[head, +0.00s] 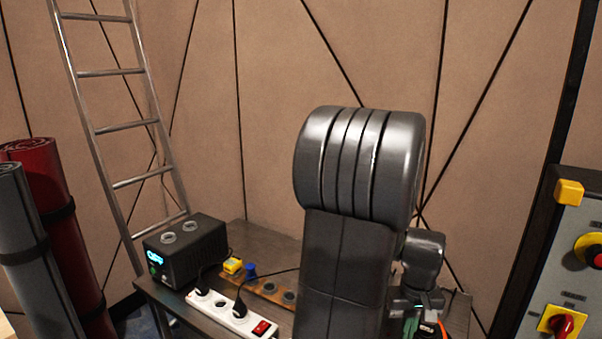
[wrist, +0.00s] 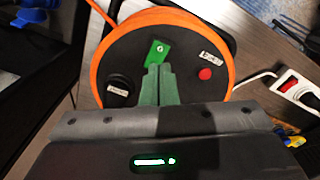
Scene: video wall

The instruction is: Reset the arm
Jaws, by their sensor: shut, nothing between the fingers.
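My gripper (wrist: 158,70) shows in the wrist view with its two green fingers together and nothing between them. The fingers point at the black face of an orange-rimmed round reel (wrist: 185,48), close to a green tag on it; I cannot tell whether they touch. In the head view my arm stands raised in the middle and bends down at the right. There my gripper (head: 411,325) is only partly seen at the bottom edge, and my arm hides much of the table behind it.
A ladder (head: 115,128) and rolled mats (head: 60,225) stand left. A control panel (head: 570,250) stands right.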

